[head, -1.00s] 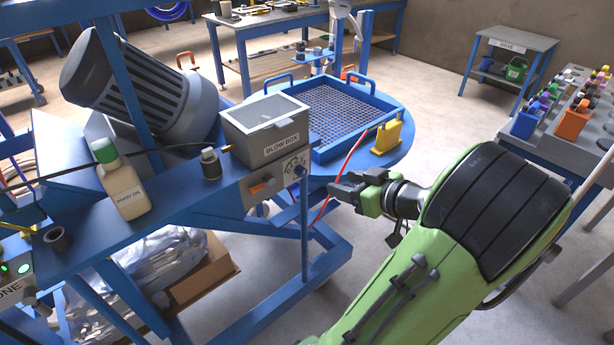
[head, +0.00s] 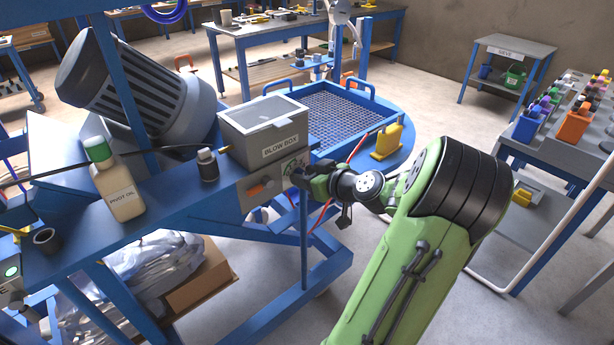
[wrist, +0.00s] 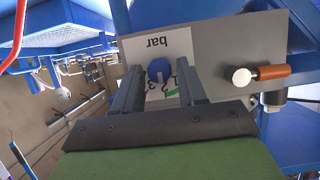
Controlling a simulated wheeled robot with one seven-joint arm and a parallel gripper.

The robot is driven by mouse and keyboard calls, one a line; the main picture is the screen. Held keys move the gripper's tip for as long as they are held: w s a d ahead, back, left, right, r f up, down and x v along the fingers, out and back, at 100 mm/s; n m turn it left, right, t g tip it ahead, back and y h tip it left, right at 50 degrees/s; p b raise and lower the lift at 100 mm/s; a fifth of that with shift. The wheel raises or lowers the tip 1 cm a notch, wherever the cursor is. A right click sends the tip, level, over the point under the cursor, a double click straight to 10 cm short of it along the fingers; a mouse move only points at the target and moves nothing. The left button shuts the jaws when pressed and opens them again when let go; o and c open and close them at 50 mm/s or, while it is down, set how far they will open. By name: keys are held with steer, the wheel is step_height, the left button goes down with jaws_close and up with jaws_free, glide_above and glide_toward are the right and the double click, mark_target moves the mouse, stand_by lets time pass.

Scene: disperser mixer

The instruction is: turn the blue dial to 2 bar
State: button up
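The blue dial (wrist: 158,70) sits on a white scale plate (wrist: 166,48) marked "bar", upside down in the wrist view. Several numbers and a bit of green show beside the dial; its pointer setting cannot be read. My gripper (wrist: 159,72) is open, with one finger on each side of the dial and a visible gap to each. In the head view my gripper (head: 303,176) is at the front panel of the blow box (head: 262,135) and hides the dial.
An orange-handled lever (wrist: 262,75) sticks out of the same panel beside the dial. A red hose (head: 356,148) runs close behind my gripper. A blue post (head: 304,245) stands below the panel. A pivot oil bottle (head: 120,192) and a small dark bottle (head: 208,165) stand to the left.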

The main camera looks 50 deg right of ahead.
jaws_close()
steer(key=m+y+p, duration=0.1)
steer(key=m+p, duration=0.1)
steer(key=p, duration=0.1)
steer(key=shift+d+m+t+y, duration=0.2)
steer(key=shift+m+t+y, duration=0.1)
steer(key=shift+t+y, duration=0.1)
steer(key=m+y+p, duration=0.1)
steer(key=m+p, duration=0.1)
steer(key=shift+s+d+m+t+y, duration=0.1)
steer(key=shift+m+t+y, duration=0.2)
steer(key=shift+y, duration=0.1)
steer(key=shift+d+f+m+t+y+p, duration=0.15)
steer(key=shift+m+t+y+p, duration=0.2)
steer(key=shift+m+p, duration=0.5)
steer(key=shift+a+f+m+t+y+p, duration=0.1)
steer(key=shift+m+t+y+p, duration=0.25)
steer(key=shift+m+p, duration=0.55)
steer(key=shift+d+f+m+t+y+p, duration=0.15)
steer(key=shift+m+t+y+p, duration=0.25)
steer(key=shift+m, duration=0.75)
